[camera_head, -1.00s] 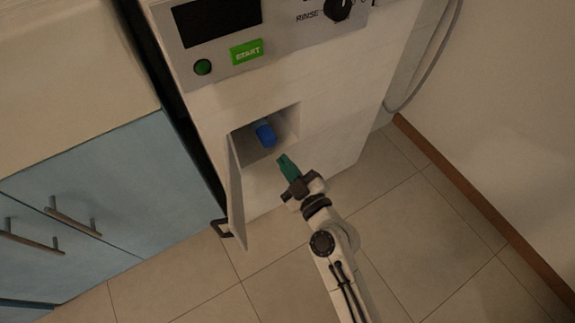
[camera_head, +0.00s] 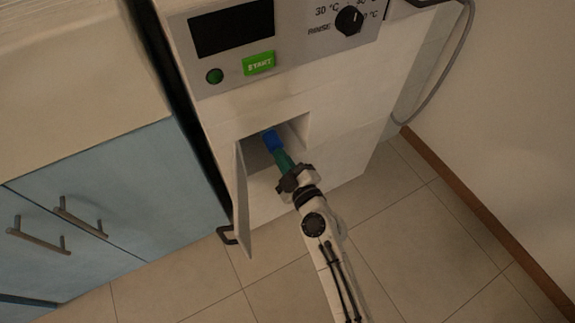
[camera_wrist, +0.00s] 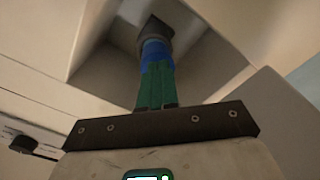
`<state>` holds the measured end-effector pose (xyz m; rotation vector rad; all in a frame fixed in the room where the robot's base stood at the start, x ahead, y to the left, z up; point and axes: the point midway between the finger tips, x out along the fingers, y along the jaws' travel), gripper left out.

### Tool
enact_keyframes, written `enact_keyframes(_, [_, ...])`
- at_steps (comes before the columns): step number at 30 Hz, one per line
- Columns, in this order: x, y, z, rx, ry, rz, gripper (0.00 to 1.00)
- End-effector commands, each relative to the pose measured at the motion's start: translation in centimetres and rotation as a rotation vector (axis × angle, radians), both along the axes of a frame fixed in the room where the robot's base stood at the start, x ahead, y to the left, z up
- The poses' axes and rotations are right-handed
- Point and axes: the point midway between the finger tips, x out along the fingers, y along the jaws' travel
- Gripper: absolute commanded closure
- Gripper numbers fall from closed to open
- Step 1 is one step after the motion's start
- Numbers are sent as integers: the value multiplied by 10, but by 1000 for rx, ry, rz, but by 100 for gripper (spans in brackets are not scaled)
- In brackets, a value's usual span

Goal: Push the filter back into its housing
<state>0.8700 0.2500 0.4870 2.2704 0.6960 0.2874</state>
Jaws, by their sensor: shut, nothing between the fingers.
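The blue filter (camera_head: 271,139) sits in the square recess in the front of the white machine, seen in the head view. In the wrist view the blue filter (camera_wrist: 155,52) is in front of a dark round housing (camera_wrist: 156,30) at the back of the recess. My gripper (camera_head: 276,150) has green fingers and is shut with nothing between them. Its fingertips are at the recess and appear to touch the near end of the filter; the fingers also show in the wrist view (camera_wrist: 155,68). The fingers partly hide the filter.
The recess's small door (camera_head: 243,200) hangs open on the left. Above are the green START button (camera_head: 259,63), a dark display (camera_head: 231,28) and a knob (camera_head: 349,19). Blue cabinets (camera_head: 105,195) stand left, and a grey hose (camera_head: 437,80) hangs right. The tiled floor is clear.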

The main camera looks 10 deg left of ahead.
Motion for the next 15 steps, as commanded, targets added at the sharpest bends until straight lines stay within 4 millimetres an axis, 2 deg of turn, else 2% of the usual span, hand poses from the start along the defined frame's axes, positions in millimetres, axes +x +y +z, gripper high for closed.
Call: enact_keyframes(15, [5,3,1,0,-1,-1,100])
